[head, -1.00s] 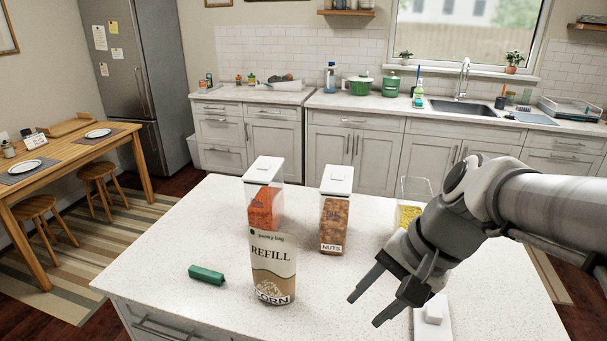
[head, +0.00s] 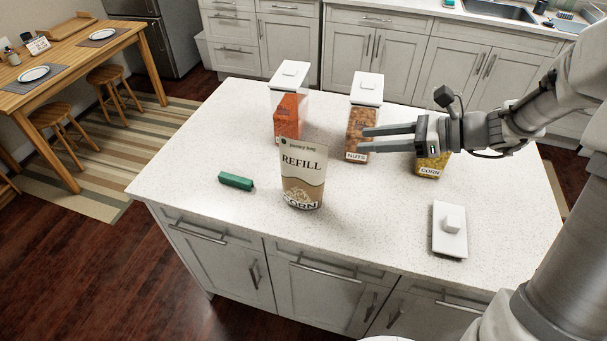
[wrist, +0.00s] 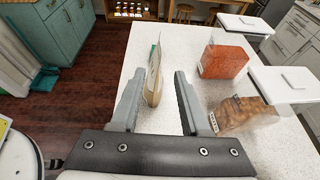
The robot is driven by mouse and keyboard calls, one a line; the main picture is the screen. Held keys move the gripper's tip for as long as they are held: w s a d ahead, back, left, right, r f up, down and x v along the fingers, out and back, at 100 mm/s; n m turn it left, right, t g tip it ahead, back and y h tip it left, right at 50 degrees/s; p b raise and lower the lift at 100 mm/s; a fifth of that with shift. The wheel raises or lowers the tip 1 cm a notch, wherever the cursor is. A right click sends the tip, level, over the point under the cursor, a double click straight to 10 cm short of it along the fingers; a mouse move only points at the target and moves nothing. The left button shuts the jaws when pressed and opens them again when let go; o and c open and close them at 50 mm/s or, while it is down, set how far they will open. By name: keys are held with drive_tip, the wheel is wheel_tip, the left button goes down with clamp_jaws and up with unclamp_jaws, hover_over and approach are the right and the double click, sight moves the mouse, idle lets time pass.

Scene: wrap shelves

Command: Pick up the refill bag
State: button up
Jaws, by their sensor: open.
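The refill bag (head: 303,174) stands upright on the white island, with a cream top, a brown lower part and the words REFILL and CORN. In the wrist view the refill bag (wrist: 154,75) shows edge-on, ahead of the jaws and between the finger lines, nearer the left finger. My gripper (head: 364,140) is open and empty, pointing left, to the right of the bag and in front of the nuts container in the head view. The gripper's two fingers (wrist: 157,75) also show spread apart in the wrist view.
An orange-filled container (head: 287,115) and a nuts container (head: 358,129) stand behind the bag. A corn container (head: 432,166) stands at right, partly hidden by my gripper. A green clip (head: 236,181) lies left of the bag; a white lid (head: 450,238) lies front right.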

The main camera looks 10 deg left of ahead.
sight(289, 147)
drive_tip(key=p+x, duration=0.1)
drive_tip(key=x, duration=1.4)
drive_tip(key=shift+a+f, duration=0.2)
drive_tip(key=shift+a, duration=0.15)
clamp_jaws()
idle(0.7)
